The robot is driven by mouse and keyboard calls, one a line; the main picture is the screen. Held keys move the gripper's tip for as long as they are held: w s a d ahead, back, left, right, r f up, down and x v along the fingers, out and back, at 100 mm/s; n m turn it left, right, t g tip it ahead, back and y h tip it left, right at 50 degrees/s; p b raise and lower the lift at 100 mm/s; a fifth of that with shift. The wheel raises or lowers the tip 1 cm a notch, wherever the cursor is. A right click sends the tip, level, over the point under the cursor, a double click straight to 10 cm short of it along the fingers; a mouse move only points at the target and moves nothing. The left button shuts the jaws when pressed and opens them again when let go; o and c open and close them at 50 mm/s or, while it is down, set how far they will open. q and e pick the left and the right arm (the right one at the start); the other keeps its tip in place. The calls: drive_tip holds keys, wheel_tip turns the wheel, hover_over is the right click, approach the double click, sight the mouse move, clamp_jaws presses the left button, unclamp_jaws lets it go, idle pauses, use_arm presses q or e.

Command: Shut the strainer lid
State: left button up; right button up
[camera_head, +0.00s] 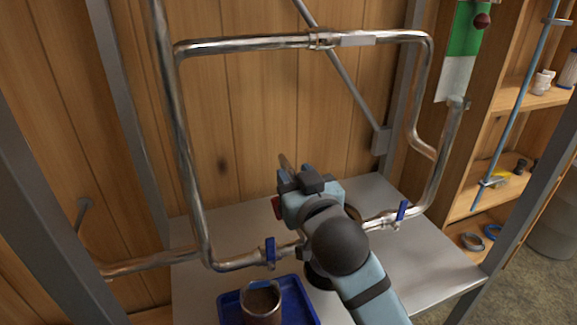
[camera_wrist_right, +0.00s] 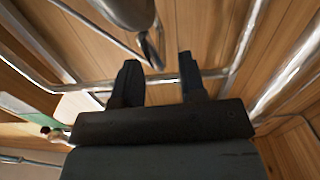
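My right gripper (camera_head: 297,180) is in front of the pipe loop, above the grey table. In the right wrist view its two fingers (camera_wrist_right: 158,75) stand apart with nothing between them. A thin brownish, shiny piece (camera_head: 285,162) shows just beyond the fingertips; it may be the raised strainer lid, but I cannot be sure. In the wrist view a dark rounded part with a shiny metal piece (camera_wrist_right: 150,46) lies beyond the fingertips, apparently not gripped. The strainer body is mostly hidden behind my right gripper and arm. My left gripper is out of view.
Steel pipes (camera_head: 250,44) loop around the gripper. Blue-handled valves (camera_head: 270,251) and (camera_head: 402,211) sit on the lower pipe. A blue tray (camera_head: 229,309) holds a brown-filled cup (camera_head: 262,303) at the front. The grey table (camera_head: 430,265) is clear at right.

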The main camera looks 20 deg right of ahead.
drive_tip(key=w, duration=0.3)
drive_tip(key=shift+w+a, duration=0.1)
drive_tip(key=shift+w, duration=0.35)
clamp_jaws()
